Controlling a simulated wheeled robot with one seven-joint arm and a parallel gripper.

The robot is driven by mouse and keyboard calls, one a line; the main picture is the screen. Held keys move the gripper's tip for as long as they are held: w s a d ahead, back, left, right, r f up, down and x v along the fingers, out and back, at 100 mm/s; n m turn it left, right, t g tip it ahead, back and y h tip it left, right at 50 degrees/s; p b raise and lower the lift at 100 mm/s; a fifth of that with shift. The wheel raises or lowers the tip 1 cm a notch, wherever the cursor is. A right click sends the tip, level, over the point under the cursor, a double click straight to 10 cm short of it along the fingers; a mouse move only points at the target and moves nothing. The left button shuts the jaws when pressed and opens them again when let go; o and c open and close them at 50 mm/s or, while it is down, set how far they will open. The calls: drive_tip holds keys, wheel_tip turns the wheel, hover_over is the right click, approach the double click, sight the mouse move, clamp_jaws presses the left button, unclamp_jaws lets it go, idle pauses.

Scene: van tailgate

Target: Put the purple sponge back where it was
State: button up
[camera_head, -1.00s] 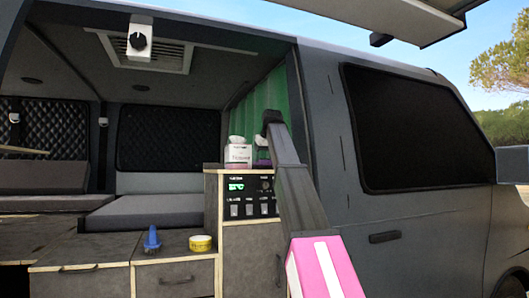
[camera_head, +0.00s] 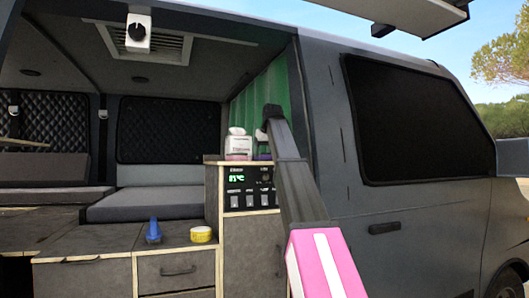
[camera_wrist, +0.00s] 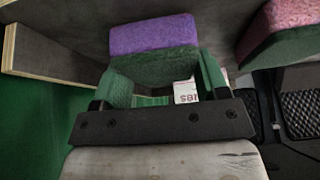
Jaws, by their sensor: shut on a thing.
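The purple sponge (camera_wrist: 153,38), with a green layer under its purple face, is between the two fingers of my gripper (camera_wrist: 157,78) in the wrist view. The gripper is shut on it. In the head view my gripper (camera_head: 264,138) is over the right part of the cabinet top, beside the tissue box. A thin purple strip of the sponge (camera_head: 263,157) shows below it, close to the cabinet top. I cannot tell whether the sponge touches that surface.
A white tissue box (camera_head: 238,146) stands left of my gripper on the cabinet (camera_head: 247,240). A pink and green sponge (camera_wrist: 275,28) is at the wrist view's upper right. A blue brush (camera_head: 153,231) and a yellow tin (camera_head: 201,234) stand on the lower drawer unit.

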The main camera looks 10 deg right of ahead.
drive_tip(key=shift+f, duration=0.15)
drive_tip(key=o, duration=1)
drive_tip(key=shift+o, duration=0.2)
